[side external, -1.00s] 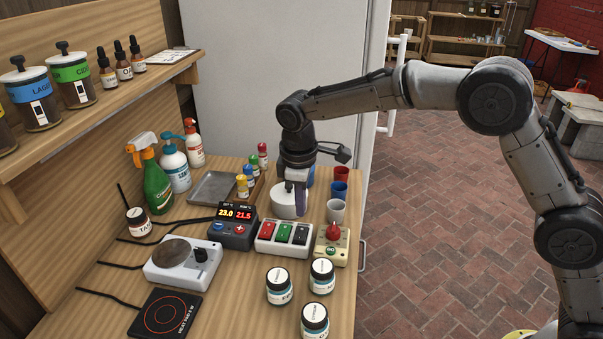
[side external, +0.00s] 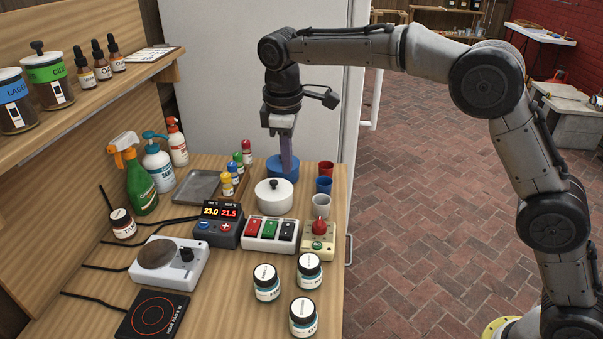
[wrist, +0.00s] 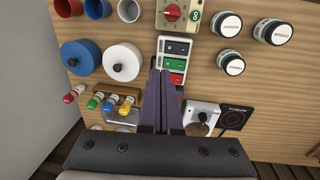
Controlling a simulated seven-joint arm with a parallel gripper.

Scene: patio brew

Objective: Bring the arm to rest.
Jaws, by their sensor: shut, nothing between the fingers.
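My gripper (side external: 289,172) hangs above the workbench (side external: 216,281), its purple-grey fingers pointing down, closed together and empty. In the side view the fingertips overlap the blue round pot (side external: 276,179) behind the white lidded pot (side external: 273,199). The wrist view shows the closed fingers (wrist: 160,72) below the switch box (wrist: 174,45), hiding part of it. That view also shows the white pot (wrist: 122,63) and the blue pot (wrist: 80,57) to the left of the fingers. The fingers appear clear of the objects, though the exact gap is hard to tell.
The switch box (side external: 268,235), temperature controller (side external: 216,226), red-knob box (side external: 318,241) and several cups (side external: 322,184) crowd the bench. Jars (side external: 303,316) stand at the front. Bottles (side external: 140,180) stand on the left under the shelf (side external: 100,108). Brick floor (side external: 420,200) lies open to the right.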

